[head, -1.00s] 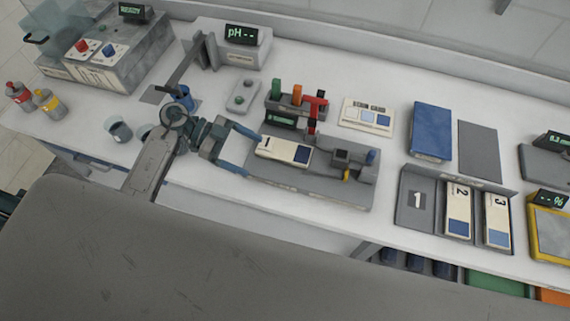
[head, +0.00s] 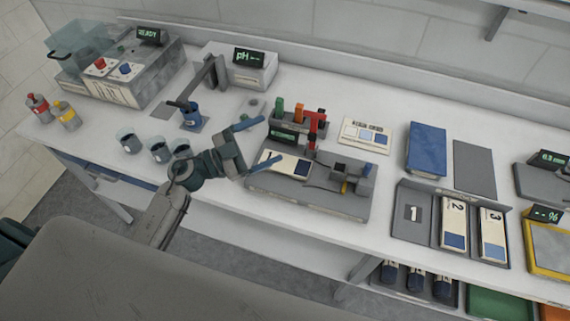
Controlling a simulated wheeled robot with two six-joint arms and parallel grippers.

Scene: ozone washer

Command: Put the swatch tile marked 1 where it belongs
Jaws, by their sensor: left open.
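The swatch tile marked 1 (head: 286,164), cream with a dark blue square, lies flat on the grey bench device (head: 325,203). My left gripper (head: 270,140) is open and empty. Its blue fingers point right, one tip near the tile's left end and the other farther back; I cannot tell whether the near tip touches the tile. The grey rack (head: 400,234) stands to the right. Its slot labelled 1 (head: 413,213) is empty. My right gripper is not in view.
Several beakers (head: 158,151) stand left, close to my left arm. A stand with coloured tools (head: 316,122) is behind the device. The front bench strip is clear.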

